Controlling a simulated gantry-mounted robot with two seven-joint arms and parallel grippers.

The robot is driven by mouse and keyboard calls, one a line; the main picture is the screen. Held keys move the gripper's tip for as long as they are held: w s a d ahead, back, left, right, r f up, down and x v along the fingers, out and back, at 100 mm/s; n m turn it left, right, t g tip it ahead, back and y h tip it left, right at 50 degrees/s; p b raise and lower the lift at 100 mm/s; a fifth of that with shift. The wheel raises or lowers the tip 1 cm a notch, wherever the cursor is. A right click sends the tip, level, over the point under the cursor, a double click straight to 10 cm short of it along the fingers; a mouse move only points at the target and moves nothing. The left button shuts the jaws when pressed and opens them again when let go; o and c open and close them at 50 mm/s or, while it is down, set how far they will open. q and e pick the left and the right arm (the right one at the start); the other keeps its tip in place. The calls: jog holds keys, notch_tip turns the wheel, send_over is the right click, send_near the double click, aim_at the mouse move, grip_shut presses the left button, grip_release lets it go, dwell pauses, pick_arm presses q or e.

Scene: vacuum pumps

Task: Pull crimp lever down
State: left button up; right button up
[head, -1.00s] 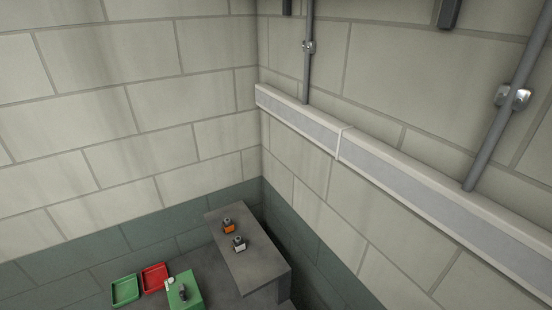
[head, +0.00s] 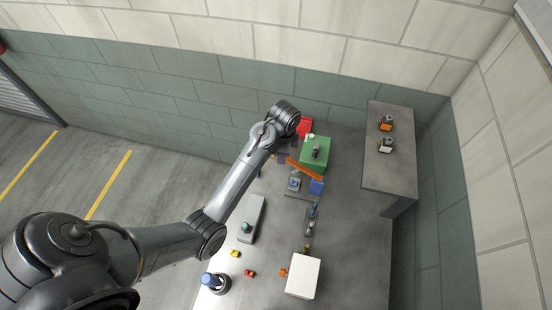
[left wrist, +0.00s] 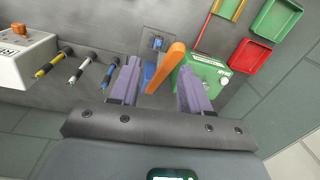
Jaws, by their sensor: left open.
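The crimp lever is an orange bar (head: 305,170) that slants over the bench beside a blue block (head: 317,187). In the left wrist view the orange lever (left wrist: 167,66) stands tilted, its wide end toward the top right, with the blue block (left wrist: 150,72) at its lower left. My left gripper (head: 284,158) is at the left end of the lever in the head view. In the left wrist view its two purple fingers (left wrist: 159,68) are apart, with the lever showing between them. I cannot tell whether either finger touches it. My right gripper is not in view.
A green box (head: 316,153) stands close beyond the lever, with a red tray (head: 305,126) behind it. A white box (head: 303,276) and several small parts lie on the near bench. A raised grey shelf (head: 388,170) holding two small devices stands at right.

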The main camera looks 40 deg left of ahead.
aim_at(298, 168)
pick_arm(q)
jog(key=shift+w+a+r+m, duration=0.3)
jog(key=shift+w+r, duration=0.05)
jog(key=shift+w, duration=0.2)
jog(key=shift+w+a+r+m, duration=0.3)
jog(key=shift+w, duration=0.25)
notch_tip(298, 168, down, 10)
jog(key=shift+f+p, duration=0.25)
jog(key=shift+p, duration=0.75)
grip_shut()
